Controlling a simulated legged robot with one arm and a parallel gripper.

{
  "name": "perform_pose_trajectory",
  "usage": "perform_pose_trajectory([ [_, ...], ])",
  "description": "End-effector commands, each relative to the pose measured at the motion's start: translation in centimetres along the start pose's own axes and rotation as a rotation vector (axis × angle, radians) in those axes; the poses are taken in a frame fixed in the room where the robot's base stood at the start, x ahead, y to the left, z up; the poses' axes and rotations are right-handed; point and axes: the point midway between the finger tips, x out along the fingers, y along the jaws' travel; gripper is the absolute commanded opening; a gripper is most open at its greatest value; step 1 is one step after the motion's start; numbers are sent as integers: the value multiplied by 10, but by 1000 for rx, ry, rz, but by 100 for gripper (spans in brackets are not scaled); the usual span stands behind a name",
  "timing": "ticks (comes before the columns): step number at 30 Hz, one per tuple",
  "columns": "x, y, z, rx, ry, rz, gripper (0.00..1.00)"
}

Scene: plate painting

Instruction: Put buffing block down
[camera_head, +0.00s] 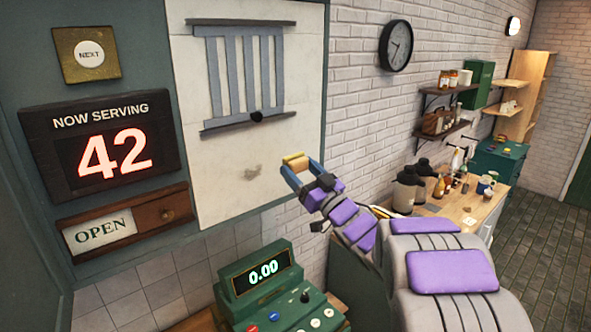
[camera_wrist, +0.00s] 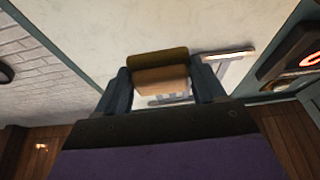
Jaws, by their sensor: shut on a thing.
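My gripper (camera_head: 296,171) is raised in front of the pale wall panel, below the barred window. It is shut on the buffing block (camera_head: 295,158), a small block with a tan and yellowish side. In the wrist view the block (camera_wrist: 160,78) sits between the two fingers of my gripper (camera_wrist: 160,85), with a dark olive strip along its far edge and a tan face nearer. The block appears clear of any surface. Its underside is hidden.
A green cash register (camera_head: 262,290) reading 0.00 stands below on a wooden counter (camera_head: 195,322). A "Now serving 42" sign (camera_head: 105,143) and an OPEN sign (camera_head: 105,230) hang at left. Dark jugs and bottles stand on a wooden worktop (camera_head: 470,207) at right.

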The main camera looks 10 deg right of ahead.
Motion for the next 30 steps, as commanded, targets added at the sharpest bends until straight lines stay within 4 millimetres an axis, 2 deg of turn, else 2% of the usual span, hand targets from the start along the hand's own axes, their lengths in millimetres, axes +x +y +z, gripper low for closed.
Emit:
perform_pose_trajectory([
  [17,-2,0,3,-1,1,2,31],
  [20,-5,2,16,-4,1,14,31],
  [23,-11,4,37,-14,-1,37,31],
  [30,-32,14,105,-48,-5,124,31],
])
